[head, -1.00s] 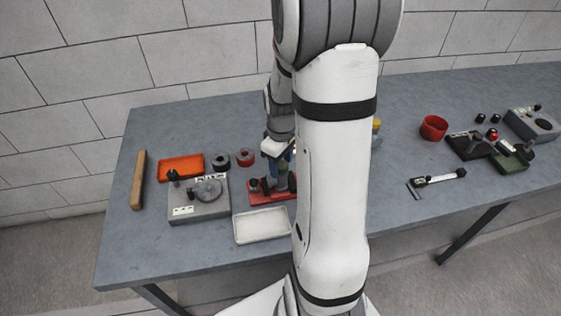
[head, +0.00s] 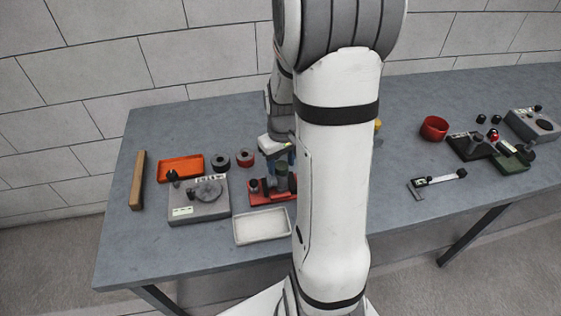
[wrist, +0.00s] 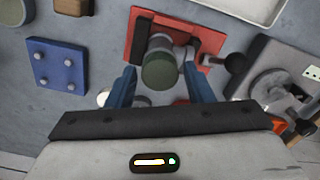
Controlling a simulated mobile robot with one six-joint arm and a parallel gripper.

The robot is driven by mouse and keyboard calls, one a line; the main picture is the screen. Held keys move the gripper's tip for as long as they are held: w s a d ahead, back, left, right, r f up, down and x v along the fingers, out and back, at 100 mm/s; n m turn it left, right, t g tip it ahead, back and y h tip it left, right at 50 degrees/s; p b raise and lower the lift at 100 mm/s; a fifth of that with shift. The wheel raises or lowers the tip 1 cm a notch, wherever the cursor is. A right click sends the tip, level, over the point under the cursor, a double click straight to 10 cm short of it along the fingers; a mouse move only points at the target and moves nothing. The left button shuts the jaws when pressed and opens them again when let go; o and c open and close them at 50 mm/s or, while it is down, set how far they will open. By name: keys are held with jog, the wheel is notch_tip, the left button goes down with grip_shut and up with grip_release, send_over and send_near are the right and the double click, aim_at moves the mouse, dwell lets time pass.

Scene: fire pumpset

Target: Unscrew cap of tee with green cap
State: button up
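The tee with the dark green cap (wrist: 161,73) stands on a red base (wrist: 136,48) in the wrist view. The green cap also shows in the head view (head: 281,169), with the red base (head: 261,198) beneath it. My gripper (wrist: 160,76) is open, its two blue fingers spread to the left and right of the cap. A gap shows between each finger and the cap, and the gripper holds nothing. I cannot tell whether the fingertips are level with the cap or above it. My arm hides part of the red base in the head view.
A grey device (head: 187,211) with a round top stands left of the red base. A white tray (head: 248,238) lies in front of it. A blue plate (wrist: 55,77) lies nearby in the wrist view.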

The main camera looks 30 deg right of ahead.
jog(key=c, duration=0.8)
jog(key=n, duration=0.4)
jog(key=shift+n, duration=0.3)
jog(key=shift+c, duration=0.2)
jog(key=shift+n, duration=0.6)
jog(key=n, duration=0.3)
jog(key=shift+b, duration=0.35)
jog(key=shift+n, duration=0.4)
jog(key=n, duration=0.3)
jog(key=shift+n, duration=0.6)
